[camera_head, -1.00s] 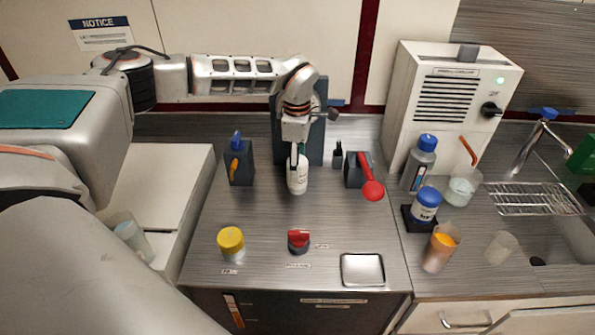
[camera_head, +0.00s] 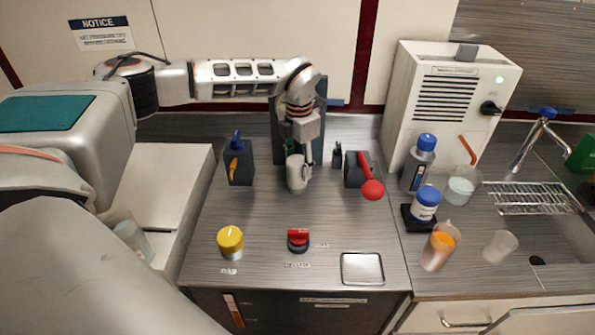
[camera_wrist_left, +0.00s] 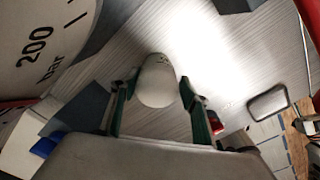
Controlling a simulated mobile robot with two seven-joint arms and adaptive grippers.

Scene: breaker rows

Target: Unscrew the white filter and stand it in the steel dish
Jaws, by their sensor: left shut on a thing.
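The white filter (camera_head: 296,178) hangs upright below my left gripper (camera_head: 298,160) at the dark upright stand at the back of the bench. My left gripper is shut on it. In the left wrist view the filter (camera_wrist_left: 158,82) shows between the two fingers of the gripper (camera_wrist_left: 160,100). Whether its upper end is still joined to the mount is hidden by the gripper. The square steel dish (camera_head: 362,269) lies empty at the front right of the bench; it also shows at the right of the wrist view (camera_wrist_left: 268,102). My right gripper is not in view.
A dark block with an orange lever (camera_head: 239,163) stands left of the filter; a red-handled valve (camera_head: 371,188) stands right. A yellow knob (camera_head: 230,242) and red knob (camera_head: 298,240) sit at the front. The bench between filter and dish is mostly clear.

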